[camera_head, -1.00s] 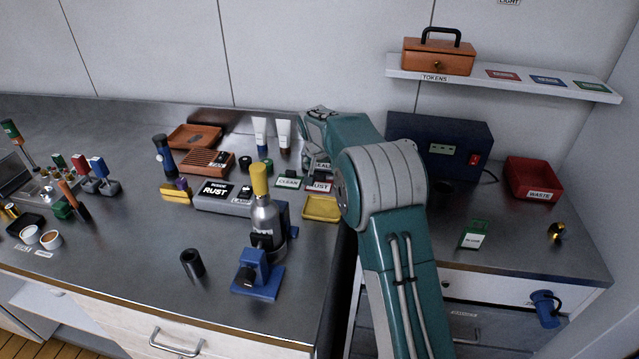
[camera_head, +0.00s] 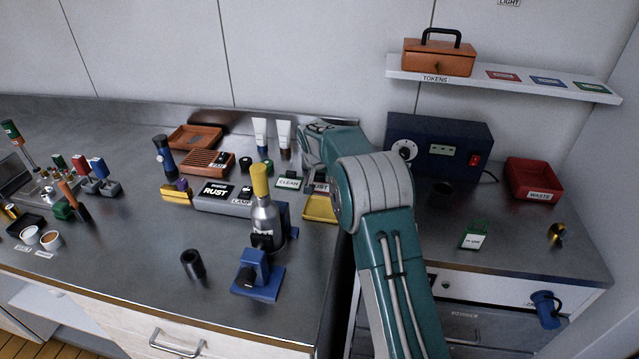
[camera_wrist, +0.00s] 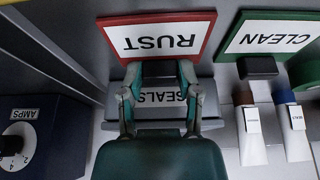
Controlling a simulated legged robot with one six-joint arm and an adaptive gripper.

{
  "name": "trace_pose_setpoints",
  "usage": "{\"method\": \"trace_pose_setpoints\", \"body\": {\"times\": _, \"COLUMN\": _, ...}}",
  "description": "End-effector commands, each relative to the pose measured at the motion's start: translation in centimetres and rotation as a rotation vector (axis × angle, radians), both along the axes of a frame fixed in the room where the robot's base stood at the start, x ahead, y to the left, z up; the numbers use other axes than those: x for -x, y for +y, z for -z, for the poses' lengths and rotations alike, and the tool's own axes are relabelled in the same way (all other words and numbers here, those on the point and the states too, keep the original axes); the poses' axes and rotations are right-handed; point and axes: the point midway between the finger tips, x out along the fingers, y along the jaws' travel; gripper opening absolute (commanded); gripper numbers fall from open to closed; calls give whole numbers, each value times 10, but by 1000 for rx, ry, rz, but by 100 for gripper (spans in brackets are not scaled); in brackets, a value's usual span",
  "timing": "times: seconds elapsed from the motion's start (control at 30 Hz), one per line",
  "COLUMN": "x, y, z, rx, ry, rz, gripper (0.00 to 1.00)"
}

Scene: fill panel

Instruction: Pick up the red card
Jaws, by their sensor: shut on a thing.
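The red card (camera_wrist: 162,38) is a white plate with a red border, reading RUST, upside down in the wrist view. My gripper (camera_wrist: 160,70) is at the card's near edge, its two fingers shut on the card's grip part, which they mostly hide. In the head view the red card (camera_head: 319,188) shows only partly, beside the yellow tray, with my arm covering its right side. I cannot tell whether the card is clear of the bench.
The green-bordered CLEAN card (camera_wrist: 272,38) stands close beside, with a black grip (camera_wrist: 257,68). A SEALS label (camera_wrist: 160,95) lies under my fingers. Two white tubes (camera_head: 260,133) stand behind. A blue AMPS box (camera_head: 440,145) is to the right. A yellow tray (camera_head: 320,209) is in front.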

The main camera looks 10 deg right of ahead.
Motion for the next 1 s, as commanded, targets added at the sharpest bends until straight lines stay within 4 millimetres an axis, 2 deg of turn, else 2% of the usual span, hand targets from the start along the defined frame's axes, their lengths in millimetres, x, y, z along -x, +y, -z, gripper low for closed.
{"method": "trace_pose_setpoints", "body": {"times": 0.1, "x": 1, "y": 0, "z": 2, "rx": 0, "ry": 4, "rz": 1, "gripper": 8}}
{"method": "trace_pose_setpoints", "body": {"times": 0.2, "x": 0, "y": 0, "z": -6, "rx": 1, "ry": 3, "rz": 1, "gripper": 8}}
{"method": "trace_pose_setpoints", "body": {"times": 0.5, "x": 0, "y": 0, "z": -66, "rx": -1, "ry": -1, "rz": 1, "gripper": 8}}
{"method": "trace_pose_setpoints", "body": {"times": 0.73, "x": 1, "y": 0, "z": -97, "rx": 0, "ry": 1, "rz": 0, "gripper": 8}}
{"method": "trace_pose_setpoints", "body": {"times": 0.87, "x": 10, "y": 0, "z": -106, "rx": 0, "ry": 1, "rz": 0, "gripper": 8}}
{"method": "trace_pose_setpoints", "body": {"times": 1.0, "x": 31, "y": 0, "z": -117, "rx": 1, "ry": 1, "rz": 2, "gripper": 8}}
